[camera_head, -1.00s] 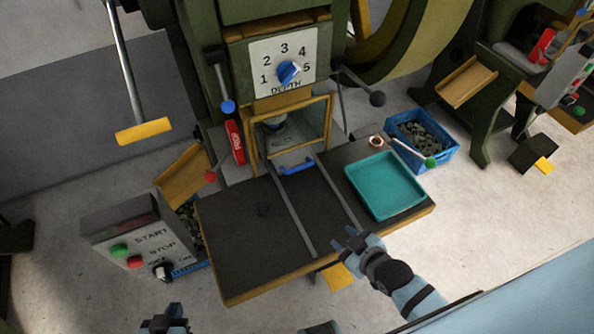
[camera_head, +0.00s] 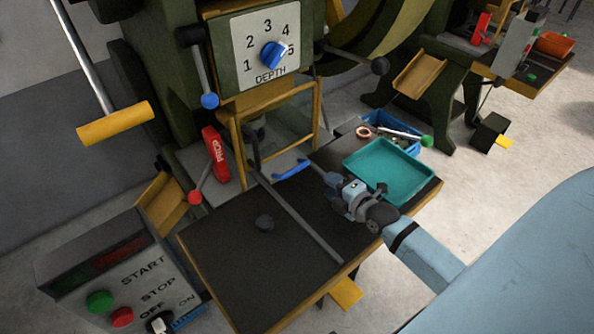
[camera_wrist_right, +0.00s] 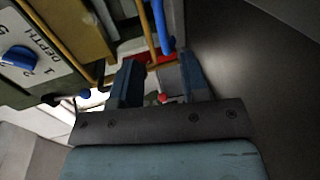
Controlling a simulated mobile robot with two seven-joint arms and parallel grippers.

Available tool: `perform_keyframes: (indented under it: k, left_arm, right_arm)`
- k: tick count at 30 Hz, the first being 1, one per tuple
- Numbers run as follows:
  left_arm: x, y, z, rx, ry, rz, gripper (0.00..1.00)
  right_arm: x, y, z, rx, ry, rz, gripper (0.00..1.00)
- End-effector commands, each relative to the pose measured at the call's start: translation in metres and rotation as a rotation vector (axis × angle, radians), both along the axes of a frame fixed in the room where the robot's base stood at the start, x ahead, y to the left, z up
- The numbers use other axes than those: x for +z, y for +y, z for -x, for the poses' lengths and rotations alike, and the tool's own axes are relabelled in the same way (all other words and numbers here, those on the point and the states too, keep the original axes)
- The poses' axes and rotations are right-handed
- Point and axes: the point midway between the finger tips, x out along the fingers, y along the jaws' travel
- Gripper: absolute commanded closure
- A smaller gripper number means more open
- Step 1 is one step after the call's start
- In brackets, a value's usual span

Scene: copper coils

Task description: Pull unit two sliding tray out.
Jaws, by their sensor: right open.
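The blue handle (camera_head: 292,170) of the sliding tray sits between two grey rails (camera_head: 302,222) in front of the yellow-framed guard (camera_head: 280,130) of the press. The tray itself is mostly hidden behind the guard. My right gripper (camera_head: 328,182) is open and empty, just right of the handle and apart from it, above the black table. In the right wrist view the handle (camera_wrist_right: 164,28) shows beyond the open fingers (camera_wrist_right: 160,80). My left gripper is out of view.
A teal tray (camera_head: 392,170) lies on the black table (camera_head: 240,270), close to my right wrist. A copper ring (camera_head: 363,132) and a green-tipped lever (camera_head: 400,133) are behind it. A red prop (camera_head: 214,155) stands left of the guard.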

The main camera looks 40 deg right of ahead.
Motion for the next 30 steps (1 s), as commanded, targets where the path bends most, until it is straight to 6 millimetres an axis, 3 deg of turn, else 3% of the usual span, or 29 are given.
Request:
perform_keyframes:
  k: [16, 21, 30]
  left_arm:
    - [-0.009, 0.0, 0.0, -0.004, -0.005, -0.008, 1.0]
    - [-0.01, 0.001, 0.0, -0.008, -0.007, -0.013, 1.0]
    - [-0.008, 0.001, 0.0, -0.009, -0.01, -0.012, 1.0]
  right_arm:
    - [-0.022, 0.009, -0.104, -0.001, -0.001, -0.004, 0.59]
    - [-0.025, 0.01, -0.12, -0.001, 0.0, -0.003, 0.59]
    - [-0.026, 0.01, -0.124, 0.0, 0.001, -0.003, 0.59]
